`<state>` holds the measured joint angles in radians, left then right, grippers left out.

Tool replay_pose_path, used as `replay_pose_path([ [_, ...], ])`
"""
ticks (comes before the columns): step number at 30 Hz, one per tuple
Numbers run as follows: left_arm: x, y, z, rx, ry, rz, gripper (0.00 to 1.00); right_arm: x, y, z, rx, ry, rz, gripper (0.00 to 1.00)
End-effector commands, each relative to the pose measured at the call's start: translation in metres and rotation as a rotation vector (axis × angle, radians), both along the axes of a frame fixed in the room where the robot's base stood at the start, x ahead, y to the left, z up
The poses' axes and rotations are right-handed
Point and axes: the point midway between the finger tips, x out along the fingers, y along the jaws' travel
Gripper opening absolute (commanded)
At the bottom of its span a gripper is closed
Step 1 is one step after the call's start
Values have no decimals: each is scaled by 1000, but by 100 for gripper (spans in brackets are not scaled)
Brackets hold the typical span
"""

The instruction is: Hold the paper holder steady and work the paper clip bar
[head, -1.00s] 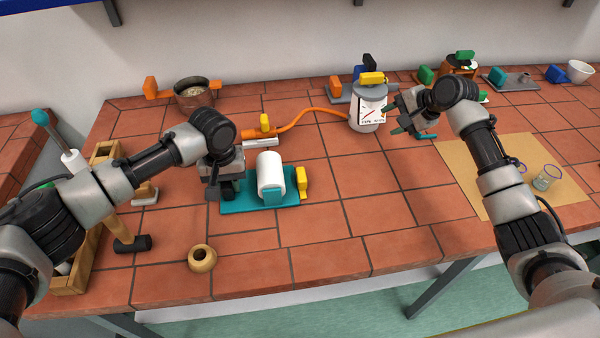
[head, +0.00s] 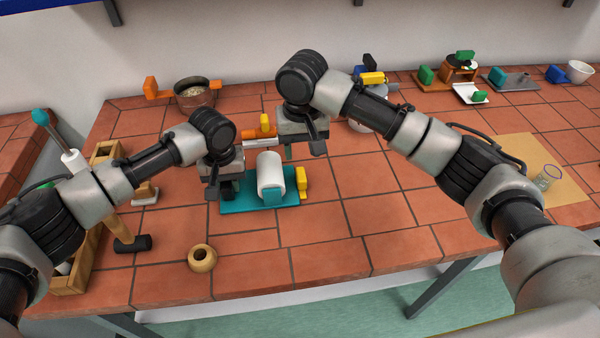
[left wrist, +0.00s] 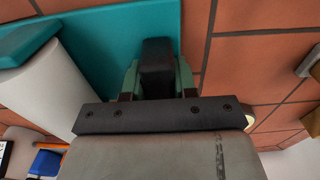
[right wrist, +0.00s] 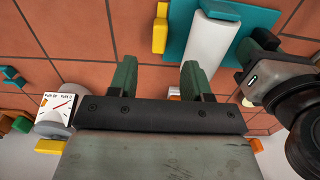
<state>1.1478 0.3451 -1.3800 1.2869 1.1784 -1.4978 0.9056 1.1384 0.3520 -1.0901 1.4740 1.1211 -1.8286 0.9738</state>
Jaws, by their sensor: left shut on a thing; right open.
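The paper holder is a teal base (head: 290,200) with a white roll (head: 270,174) on it and a yellow tab (head: 302,181) at its right end. My left gripper (head: 224,187) is at the base's left end. In the left wrist view it (left wrist: 157,80) is shut on a black block (left wrist: 156,60) standing on the teal base. My right gripper (head: 304,150) is above and behind the yellow tab, apart from it. In the right wrist view its fingers (right wrist: 160,78) are open and empty, with the yellow tab (right wrist: 160,28) beyond them. I cannot tell which part is the clip bar.
An orange tool with a yellow tab (head: 264,126) lies behind the holder. A grey canister (head: 368,118) stands behind my right arm. A wooden ring (head: 202,258) lies in front, and a mallet head (head: 132,244) is at left. The front middle tiles are clear.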

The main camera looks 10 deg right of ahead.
Motion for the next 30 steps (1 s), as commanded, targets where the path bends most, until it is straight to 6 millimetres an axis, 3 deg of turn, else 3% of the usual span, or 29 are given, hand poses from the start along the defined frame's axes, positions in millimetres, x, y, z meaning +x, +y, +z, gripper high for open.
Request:
replay_pose_path([
  [18, -1, -1, -1, 0, 1, 0, 0, 0, -1, -88, 1, 2, -4, 49],
  [30, -1, -1, -1, -1, 1, -1, 0, 0, -1, -102, 2, 0, -3, 49],
])
